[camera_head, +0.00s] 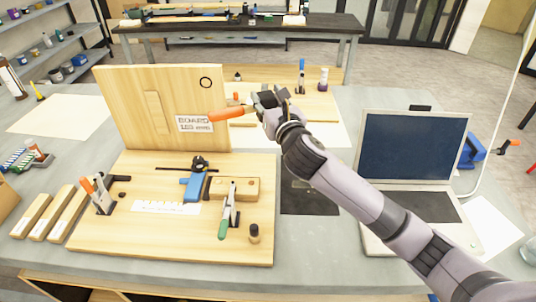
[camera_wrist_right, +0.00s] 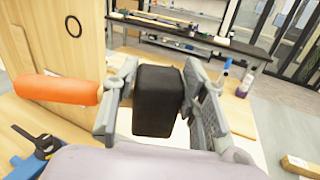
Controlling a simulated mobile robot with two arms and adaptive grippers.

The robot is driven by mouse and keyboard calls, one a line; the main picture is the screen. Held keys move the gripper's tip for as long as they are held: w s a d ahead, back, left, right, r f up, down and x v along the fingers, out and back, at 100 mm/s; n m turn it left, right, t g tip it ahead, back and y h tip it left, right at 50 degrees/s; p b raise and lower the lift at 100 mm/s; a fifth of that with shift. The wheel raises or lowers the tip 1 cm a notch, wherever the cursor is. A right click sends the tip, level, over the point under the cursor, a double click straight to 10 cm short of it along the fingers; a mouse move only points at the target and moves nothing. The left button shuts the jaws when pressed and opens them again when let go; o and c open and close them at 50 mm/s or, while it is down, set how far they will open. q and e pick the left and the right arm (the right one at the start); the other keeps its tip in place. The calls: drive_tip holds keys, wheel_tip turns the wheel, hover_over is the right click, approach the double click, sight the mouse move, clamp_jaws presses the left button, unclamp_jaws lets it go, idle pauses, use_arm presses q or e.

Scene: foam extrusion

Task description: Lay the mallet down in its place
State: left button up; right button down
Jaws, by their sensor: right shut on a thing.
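The mallet has an orange handle (camera_head: 228,114) and a black head. My right gripper (camera_head: 270,104) is shut on it and holds it above the table, near the right edge of the upright wooden board (camera_head: 120,98). In the right wrist view the black head (camera_wrist_right: 158,100) sits between the two fingers of the right gripper (camera_wrist_right: 160,98), and the orange handle (camera_wrist_right: 57,90) points left. Behind it lies a second flat wooden board (camera_head: 318,103), partly hidden by the gripper. My left gripper is not in view.
A wooden base board (camera_head: 135,238) in front carries a blue clamp (camera_head: 195,186), toggle clamps and a wooden block (camera_head: 240,187). A laptop (camera_head: 413,150) stands right. A blue-capped bottle (camera_head: 301,76) and a purple bottle (camera_head: 323,78) stand behind the gripper.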

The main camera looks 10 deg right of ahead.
drive_tip(key=shift+f+b, duration=1.3)
drive_tip(key=shift+f, duration=7)
drive_tip(key=shift+f, duration=0.1)
drive_tip(key=c, duration=1.4)
unclamp_jaws()
drive_tip(key=shift+f, duration=0.15)
drive_tip(key=shift+c, duration=0.2)
drive_tip(key=o, duration=0.5)
